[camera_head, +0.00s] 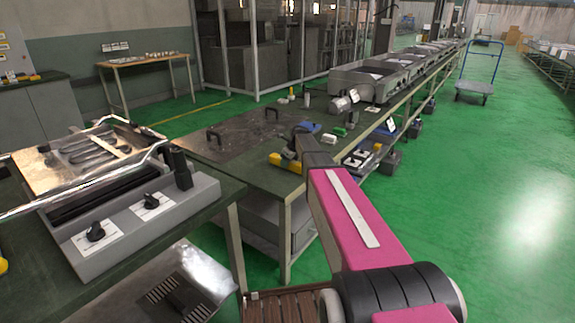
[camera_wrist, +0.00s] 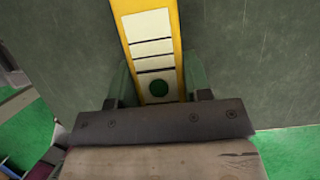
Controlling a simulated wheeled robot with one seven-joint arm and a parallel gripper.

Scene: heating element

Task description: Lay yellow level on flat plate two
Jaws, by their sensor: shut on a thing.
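A flat grey metal plate (camera_head: 235,140) with black handles lies on that table, left of and behind the level. No number is readable on it.
A heating unit (camera_head: 125,200) with knobs and a metal top stands on the nearer left bench. Small white and green items (camera_head: 340,131), a silver cylinder (camera_head: 340,105) and grey trays (camera_head: 365,82) lie farther along the table.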

